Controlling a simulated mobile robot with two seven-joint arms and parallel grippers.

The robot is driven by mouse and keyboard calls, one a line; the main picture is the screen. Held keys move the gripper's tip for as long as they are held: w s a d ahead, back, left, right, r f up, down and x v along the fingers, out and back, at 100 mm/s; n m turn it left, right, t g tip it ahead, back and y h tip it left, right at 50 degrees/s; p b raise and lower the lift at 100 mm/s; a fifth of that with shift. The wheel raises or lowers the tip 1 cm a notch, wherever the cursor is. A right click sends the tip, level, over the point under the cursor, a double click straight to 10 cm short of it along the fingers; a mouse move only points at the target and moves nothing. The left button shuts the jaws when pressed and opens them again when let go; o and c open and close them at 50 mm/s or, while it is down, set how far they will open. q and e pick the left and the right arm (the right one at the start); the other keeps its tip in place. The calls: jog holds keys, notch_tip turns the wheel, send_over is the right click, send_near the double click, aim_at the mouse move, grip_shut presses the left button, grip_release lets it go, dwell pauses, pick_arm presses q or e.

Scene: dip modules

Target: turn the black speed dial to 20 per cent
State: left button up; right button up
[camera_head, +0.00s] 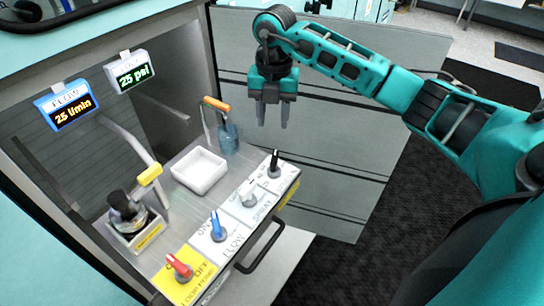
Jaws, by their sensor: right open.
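A black dial (274,161) stands at the right-hand far end of a row of dials on the metal front panel (288,176). Its pointer stands roughly upright in the picture. Its printed scale is too small to read, so the exact setting cannot be told. My right gripper (273,115) hangs fingers down, open and empty, above and beyond the black dial, apart from it. My left gripper is not in view.
Also on the panel are a grey dial (248,195), a blue dial (217,229) and a red dial (180,267). Behind them are a white tray (200,170), a glass vessel (229,138) and a black-capped fitting (127,212). Displays read 25 l/min (67,106) and 25 psi (133,76).

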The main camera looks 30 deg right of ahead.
aim_at(274, 158)
jog(key=f, duration=0.6)
jog(key=f+b, duration=0.1)
jog(key=f, duration=0.5)
jog(key=shift+d+f, duration=0.2)
jog(key=shift+f, duration=0.2)
jog(key=shift+c, duration=0.4)
grip_shut()
